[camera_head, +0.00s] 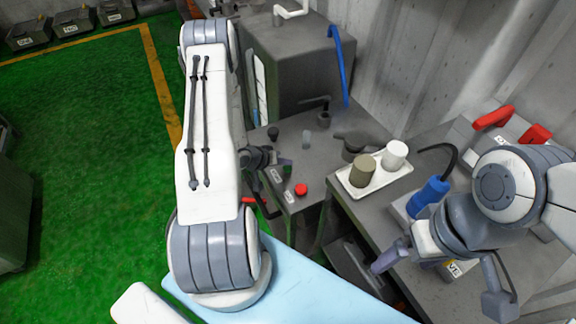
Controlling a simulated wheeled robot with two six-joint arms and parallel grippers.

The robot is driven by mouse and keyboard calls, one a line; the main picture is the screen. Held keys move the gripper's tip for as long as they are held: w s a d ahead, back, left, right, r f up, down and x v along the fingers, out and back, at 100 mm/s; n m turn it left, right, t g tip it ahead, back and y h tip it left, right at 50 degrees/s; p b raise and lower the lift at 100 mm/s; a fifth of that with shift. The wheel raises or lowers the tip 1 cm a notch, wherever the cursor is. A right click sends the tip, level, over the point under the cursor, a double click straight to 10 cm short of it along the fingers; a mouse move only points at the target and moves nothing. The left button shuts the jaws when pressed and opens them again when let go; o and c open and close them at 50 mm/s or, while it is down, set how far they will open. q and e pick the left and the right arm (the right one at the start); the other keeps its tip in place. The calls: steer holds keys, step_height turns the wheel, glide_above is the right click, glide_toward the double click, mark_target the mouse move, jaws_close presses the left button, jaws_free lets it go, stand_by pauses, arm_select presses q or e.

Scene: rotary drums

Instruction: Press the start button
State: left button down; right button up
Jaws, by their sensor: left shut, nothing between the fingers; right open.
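A grey machine top (330,128) carries a red round button (301,189) on its front part, with small pale labels beside it. I cannot read which button is the start button. My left gripper (280,163) is shut and empty over the left part of this top, behind the red button in the view. My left arm link partly hides the gripper and the panel's left edge. My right gripper (440,274) is open over the grey bench at the right, with its two fingers spread apart and nothing clearly held between them.
A white tray (350,186) with an olive cylinder (362,170) and a white cylinder (395,155) stands on the bench. A blue-handled tool (428,196) lies near my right arm. A tall grey cabinet (292,62) stands behind. Green floor (85,170) is open at left.

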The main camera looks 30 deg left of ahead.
mark_target(285, 170)
arm_select(q)
steer(key=shift+r, duration=0.1)
step_height(285, 170, up, 5)
steer(key=p, duration=0.4)
stand_by(0.3)
stand_by(0.7)
